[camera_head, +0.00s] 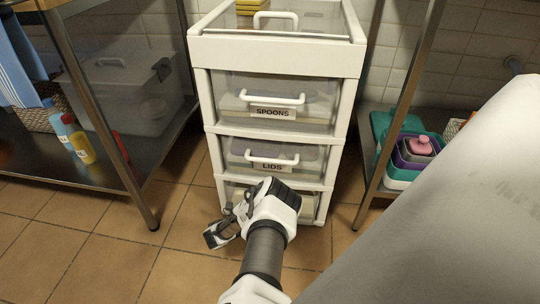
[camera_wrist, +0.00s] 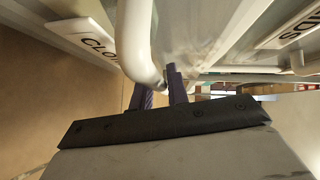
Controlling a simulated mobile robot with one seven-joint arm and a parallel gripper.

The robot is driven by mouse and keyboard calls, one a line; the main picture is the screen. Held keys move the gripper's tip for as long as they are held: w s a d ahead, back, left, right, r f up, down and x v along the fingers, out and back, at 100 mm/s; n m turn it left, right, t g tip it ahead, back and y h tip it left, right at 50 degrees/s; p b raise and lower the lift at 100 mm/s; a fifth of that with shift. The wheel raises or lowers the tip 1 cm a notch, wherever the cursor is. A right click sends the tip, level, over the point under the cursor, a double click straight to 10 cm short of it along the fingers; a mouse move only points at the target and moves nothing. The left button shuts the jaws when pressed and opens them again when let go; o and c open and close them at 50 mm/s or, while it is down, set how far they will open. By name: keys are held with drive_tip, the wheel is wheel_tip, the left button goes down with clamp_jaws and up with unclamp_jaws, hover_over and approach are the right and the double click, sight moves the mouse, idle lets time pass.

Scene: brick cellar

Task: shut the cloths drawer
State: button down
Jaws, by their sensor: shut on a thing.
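A white drawer unit (camera_head: 277,50) has stacked drawers labelled SPOONS (camera_head: 272,112) and LIDS (camera_head: 271,166). The cloths drawer (camera_head: 307,207) is the lowest, and my wrist covers most of its front in the head view. In the wrist view its label (camera_wrist: 97,42) reads "CLO", the rest hidden behind a white handle (camera_wrist: 137,38). My gripper (camera_wrist: 160,90) is shut on this handle, its two dark fingers at the curved end. I cannot tell exactly how far the drawer stands out. The fingers are hidden in the head view.
A metal table (camera_head: 140,180) stands left, with a lidded bin (camera_head: 125,90) and bottles (camera_head: 80,143) on its lower shelf. A right-hand rack (camera_head: 395,100) holds coloured tubs (camera_head: 405,160). The tiled floor (camera_head: 110,260) at the front left is clear.

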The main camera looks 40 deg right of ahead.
drive_tip(key=w+d, duration=0.2)
drive_tip(key=shift+w+d, duration=0.25)
drive_tip(key=shift+d, duration=0.1)
drive_tip(key=c, duration=1.6)
unclamp_jaws()
drive_tip(key=shift+c, duration=0.2)
drive_tip(key=shift+a, duration=0.1)
drive_tip(key=w+a+r+p, duration=0.1)
drive_tip(key=a+p, duration=0.4)
drive_tip(key=a, duration=0.8)
drive_tip(key=shift+a+r, duration=0.25)
drive_tip(key=shift+r, duration=0.25)
